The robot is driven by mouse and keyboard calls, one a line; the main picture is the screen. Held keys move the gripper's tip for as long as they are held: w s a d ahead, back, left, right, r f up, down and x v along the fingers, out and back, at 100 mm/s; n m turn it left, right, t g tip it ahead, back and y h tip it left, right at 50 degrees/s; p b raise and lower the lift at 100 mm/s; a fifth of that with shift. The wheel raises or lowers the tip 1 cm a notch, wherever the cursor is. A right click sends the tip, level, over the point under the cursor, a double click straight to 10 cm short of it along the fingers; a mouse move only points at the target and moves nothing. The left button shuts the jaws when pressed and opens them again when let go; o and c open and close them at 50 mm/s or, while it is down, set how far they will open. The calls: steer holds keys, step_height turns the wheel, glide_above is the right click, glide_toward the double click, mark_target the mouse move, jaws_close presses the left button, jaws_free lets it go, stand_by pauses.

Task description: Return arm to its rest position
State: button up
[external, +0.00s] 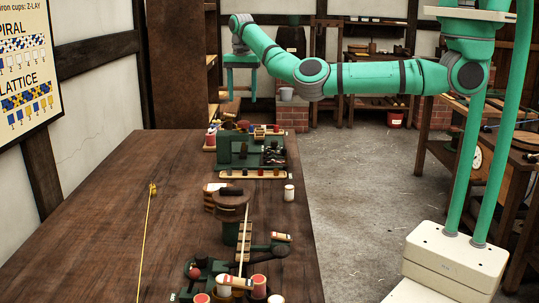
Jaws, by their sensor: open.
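My green arm (385,78) reaches left from its column, held raised beyond the right edge of the long wooden table. Its elbow joint (311,78) is bent, and the forearm (266,47) slants up to the left. The wrist end (240,42) is at the top, far side of the picture, above the floor behind the table. I cannot make out any gripper fingers there. Nothing held can be seen at the arm's end.
The long wooden table (110,225) carries a green rack (240,150), a white cylinder (289,192), a round-topped stand (230,208) and red-topped cups (259,285). A yellow cord (147,235) runs along it. Benches stand at the right. The floor (355,200) between is clear.

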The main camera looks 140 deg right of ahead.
steer(key=shift+r, duration=0.7)
